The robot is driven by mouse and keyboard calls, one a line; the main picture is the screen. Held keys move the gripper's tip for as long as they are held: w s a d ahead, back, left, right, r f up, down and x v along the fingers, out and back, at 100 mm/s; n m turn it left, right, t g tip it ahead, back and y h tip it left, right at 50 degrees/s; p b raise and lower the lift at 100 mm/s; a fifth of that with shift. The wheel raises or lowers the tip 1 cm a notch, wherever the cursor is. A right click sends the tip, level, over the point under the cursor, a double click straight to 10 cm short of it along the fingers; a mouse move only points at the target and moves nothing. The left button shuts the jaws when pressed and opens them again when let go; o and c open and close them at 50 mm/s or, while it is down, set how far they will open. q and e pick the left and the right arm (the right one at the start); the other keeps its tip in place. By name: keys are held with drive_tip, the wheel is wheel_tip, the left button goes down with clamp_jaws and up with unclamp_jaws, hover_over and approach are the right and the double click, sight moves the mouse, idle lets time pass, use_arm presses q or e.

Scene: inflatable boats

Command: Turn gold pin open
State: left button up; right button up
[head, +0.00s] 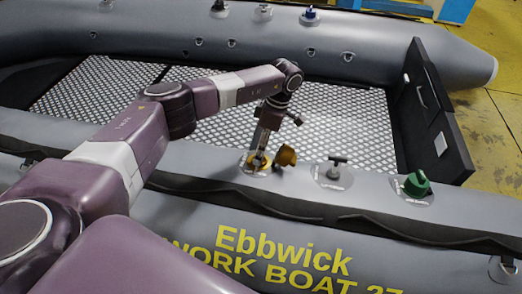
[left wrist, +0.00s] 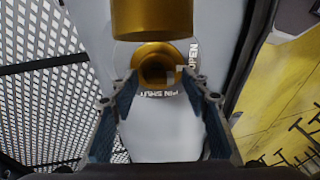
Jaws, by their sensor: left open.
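The gold valve (head: 257,161) sits on the boat's near grey tube, on a round pale patch. Its gold cap (head: 285,155) stands to its right. In the left wrist view the round gold valve (left wrist: 152,52) has a dark centre, with the words PIN SHUT below it and OPEN at its right; the gold cap (left wrist: 152,18) fills the top. The pin itself is hard to make out in the valve's centre. My left gripper (head: 260,150) points down just over the valve. In the left wrist view its open fingers (left wrist: 158,86) flank the valve's lower side, with nothing held. Contact cannot be told.
A dark T-handled valve (head: 337,167) and a green cap valve (head: 416,184) stand farther right on the same tube. The boat's patterned floor (head: 345,117) lies behind. The dark transom (head: 433,110) is at right. More fittings sit on the far tube (head: 130,35).

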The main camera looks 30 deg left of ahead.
use_arm(q)
drive_tip(key=v, duration=1.2)
drive_tip(key=shift+s+f, duration=0.1)
